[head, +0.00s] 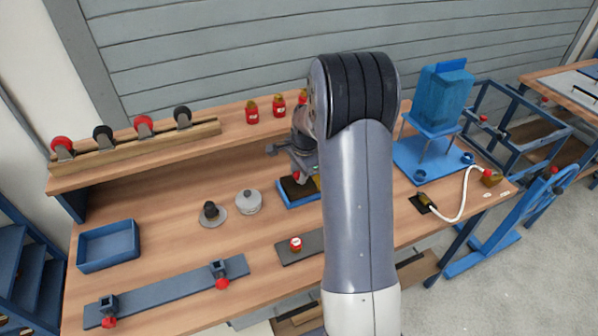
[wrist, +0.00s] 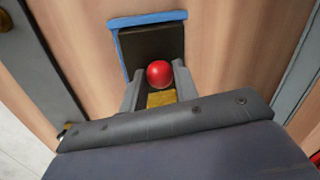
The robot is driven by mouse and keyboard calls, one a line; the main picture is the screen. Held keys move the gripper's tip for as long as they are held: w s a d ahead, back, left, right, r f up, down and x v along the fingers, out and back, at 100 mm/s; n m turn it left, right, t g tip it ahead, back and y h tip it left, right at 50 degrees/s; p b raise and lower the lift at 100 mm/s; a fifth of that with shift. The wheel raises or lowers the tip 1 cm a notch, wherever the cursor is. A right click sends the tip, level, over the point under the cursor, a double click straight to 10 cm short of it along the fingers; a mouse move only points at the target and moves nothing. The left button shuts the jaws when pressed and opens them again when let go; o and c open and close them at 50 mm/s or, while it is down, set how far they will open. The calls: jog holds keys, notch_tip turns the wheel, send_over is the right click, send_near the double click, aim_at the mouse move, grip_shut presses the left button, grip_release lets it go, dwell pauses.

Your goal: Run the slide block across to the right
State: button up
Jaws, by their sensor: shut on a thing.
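What appears to be the slide block (wrist: 162,98) is a small gold-yellow piece with a round red knob (wrist: 159,73) on it. It sits between the fingers of my gripper (wrist: 158,86), which is shut on it. It is at the near end of a dark bed with a blue rim (wrist: 147,19). In the head view my gripper (head: 299,168) is low over this blue-edged bed (head: 296,199), with a bit of red below it. My arm hides the right part of the bed there.
A dark plate (head: 285,254) with a small red jar (head: 295,244) lies in front. A blue tray (head: 108,246) and a blue bar (head: 170,290) lie further left. A blue stand (head: 440,140) is at right.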

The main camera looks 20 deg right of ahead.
grip_shut()
jog(key=shift+d, duration=0.1)
jog(key=d, duration=1.1)
jog(key=shift+d, duration=0.1)
jog(key=shift+o, duration=0.9)
grip_release()
jog(key=o, duration=0.3)
jog(key=shift+d, duration=0.2)
jog(key=shift+o, duration=0.8)
jog(key=shift+a, duration=0.1)
